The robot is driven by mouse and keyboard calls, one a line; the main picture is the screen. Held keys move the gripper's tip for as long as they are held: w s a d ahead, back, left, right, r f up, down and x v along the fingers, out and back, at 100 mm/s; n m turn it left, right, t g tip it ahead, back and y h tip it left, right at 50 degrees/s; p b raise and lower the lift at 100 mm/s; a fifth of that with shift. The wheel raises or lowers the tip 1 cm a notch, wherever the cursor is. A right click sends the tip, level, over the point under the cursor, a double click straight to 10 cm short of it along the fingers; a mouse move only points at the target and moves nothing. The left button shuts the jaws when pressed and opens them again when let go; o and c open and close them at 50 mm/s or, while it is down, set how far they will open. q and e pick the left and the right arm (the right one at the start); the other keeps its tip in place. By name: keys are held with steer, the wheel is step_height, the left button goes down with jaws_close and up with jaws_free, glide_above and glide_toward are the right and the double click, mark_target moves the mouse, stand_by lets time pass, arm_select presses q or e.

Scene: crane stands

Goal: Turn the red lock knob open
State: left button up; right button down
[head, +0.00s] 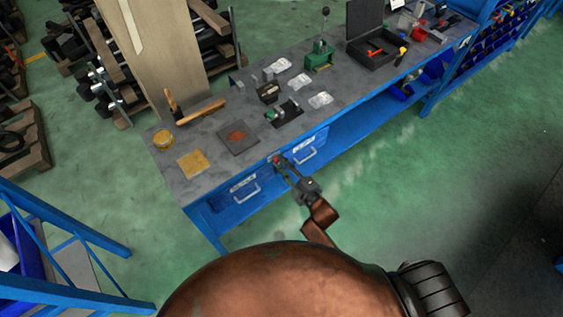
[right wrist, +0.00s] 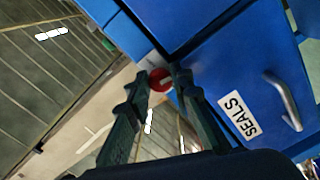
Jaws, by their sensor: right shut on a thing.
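The red lock knob (right wrist: 159,80) sits at the front of the blue drawer unit under the workbench, beside a drawer labelled SEALS (right wrist: 240,115). It is round, with a pale bar across its face. In the head view the knob (head: 276,159) is a small red spot between the two drawers. My right gripper (head: 281,163) reaches it from the front. In the right wrist view the right gripper's fingers (right wrist: 160,84) stand on either side of the knob and are shut on it. My left gripper is not in view.
An open black case (head: 375,45) lies farther right. The green floor before the bench is clear. Blue shelving (head: 60,245) stands at left.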

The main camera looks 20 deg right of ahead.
steer(key=m+p, duration=0.4)
steer(key=m, duration=0.4)
steer(key=shift+p, duration=0.4)
steer(key=m+p, duration=0.2)
steer(key=m, duration=0.2)
steer(key=shift+a+m, duration=0.1)
steer(key=shift+m, duration=0.2)
steer(key=shift+f+m+p, duration=0.1)
steer(key=shift+m+p, duration=0.4)
steer(key=shift+m, duration=1.1)
steer(key=c, duration=1.7)
jaws_free()
steer(key=shift+s, duration=0.1)
